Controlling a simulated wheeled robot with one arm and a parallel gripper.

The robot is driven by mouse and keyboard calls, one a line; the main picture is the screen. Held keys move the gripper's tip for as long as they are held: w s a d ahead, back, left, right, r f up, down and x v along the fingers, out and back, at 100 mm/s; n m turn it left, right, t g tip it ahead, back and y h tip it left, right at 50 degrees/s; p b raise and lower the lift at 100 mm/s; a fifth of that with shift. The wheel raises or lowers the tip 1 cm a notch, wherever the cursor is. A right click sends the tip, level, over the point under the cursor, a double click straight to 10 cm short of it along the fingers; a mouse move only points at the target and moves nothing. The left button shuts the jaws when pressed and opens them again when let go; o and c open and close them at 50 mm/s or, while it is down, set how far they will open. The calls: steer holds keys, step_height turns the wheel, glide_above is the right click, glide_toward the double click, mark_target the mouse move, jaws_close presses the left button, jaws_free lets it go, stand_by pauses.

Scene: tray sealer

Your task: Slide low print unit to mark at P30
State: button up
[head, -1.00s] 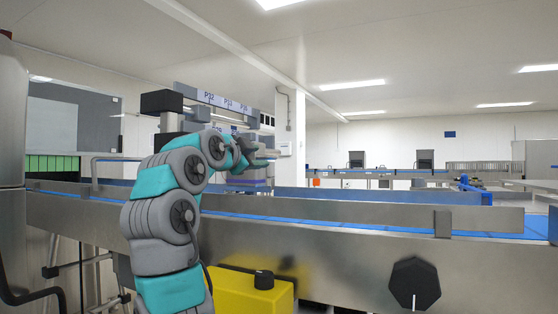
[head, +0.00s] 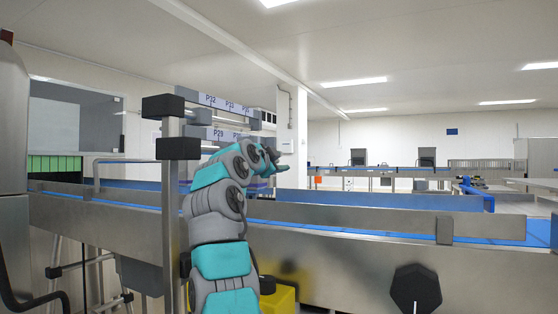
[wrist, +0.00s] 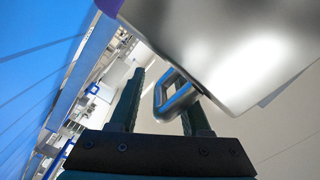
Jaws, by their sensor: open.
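The low print unit shows in the wrist view as a large grey metal box (wrist: 225,45) with a purple edge at its left. A dark loop handle (wrist: 178,100) with a blue sheen sticks out from it. My gripper (wrist: 161,83) is open, with the handle between its fingers, nearer the right one. I cannot tell whether they touch. In the head view my gripper (head: 279,160) hides most of the unit. The lower label rail (head: 215,134) reads P29, and a further label is partly legible. The P30 mark is not clearly readable.
An upper rail (head: 228,103) carries P32 and further labels. A metal post with black clamps (head: 178,148) stands left of my arm. A conveyor with a blue belt (head: 400,229) and steel side walls runs across. A yellow box (head: 284,299) sits low in front.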

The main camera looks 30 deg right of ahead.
steer(key=shift+w, duration=0.1)
steer(key=shift+c, duration=0.2)
jaws_close()
steer(key=shift+f, duration=0.1)
